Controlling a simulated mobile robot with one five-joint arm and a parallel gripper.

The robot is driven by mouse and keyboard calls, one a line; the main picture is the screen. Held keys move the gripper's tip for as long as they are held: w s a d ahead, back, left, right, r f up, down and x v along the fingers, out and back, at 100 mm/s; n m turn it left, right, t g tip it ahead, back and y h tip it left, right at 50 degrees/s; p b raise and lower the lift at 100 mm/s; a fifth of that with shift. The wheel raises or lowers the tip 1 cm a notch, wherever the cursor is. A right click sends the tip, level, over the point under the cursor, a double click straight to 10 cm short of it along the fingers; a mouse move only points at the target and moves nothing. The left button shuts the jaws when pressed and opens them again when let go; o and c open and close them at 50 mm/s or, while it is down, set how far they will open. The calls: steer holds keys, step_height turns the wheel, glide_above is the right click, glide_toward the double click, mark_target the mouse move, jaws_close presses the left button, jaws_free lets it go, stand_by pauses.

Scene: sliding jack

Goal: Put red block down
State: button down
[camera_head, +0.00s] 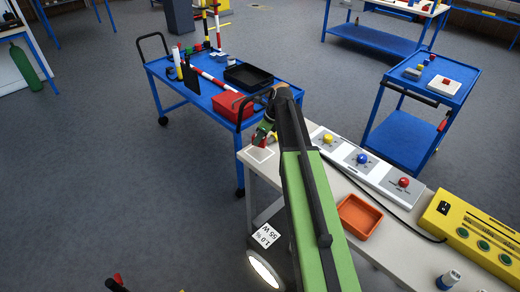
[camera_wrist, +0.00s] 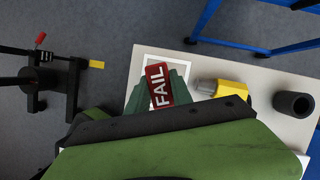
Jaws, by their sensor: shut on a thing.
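The red block (camera_wrist: 158,85), with "FAIL" in white letters on its face, is held between the green fingers of my gripper (camera_wrist: 158,97) in the wrist view. In the head view my gripper (camera_head: 262,138) is at the far left corner of the pale bench, shut on the red block (camera_head: 262,143), which is partly hidden there. The block is over or at a white-outlined square (camera_head: 260,154) on the bench top. I cannot tell whether the block touches the surface.
The pale bench (camera_head: 380,238) carries a panel with yellow, blue (camera_head: 362,158) and red knobs, an orange tray (camera_head: 359,216) and a yellow control box (camera_head: 475,235). A blue trolley (camera_head: 180,85) stands behind it. A dark cylinder (camera_wrist: 293,103) is right of my gripper.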

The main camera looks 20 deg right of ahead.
mark_target(259, 146)
steer(key=shift+f+b, duration=2.2)
steer(key=shift+b, duration=0.05)
steer(key=c, duration=1.1)
jaws_free()
steer(key=shift+r, duration=0.15)
steer(key=shift+c, duration=0.2)
steer(key=shift+r+p, duration=0.3)
steer(key=shift+p, duration=0.15)
steer(key=p+v, duration=1.1)
steer(key=s+a+f+n+g+h, duration=0.1)
steer(key=s+a+n+g+h, duration=0.2)
steer(key=s+a+n, duration=1.5)
steer(key=n, duration=0.9)
steer(key=shift+a, duration=0.2)
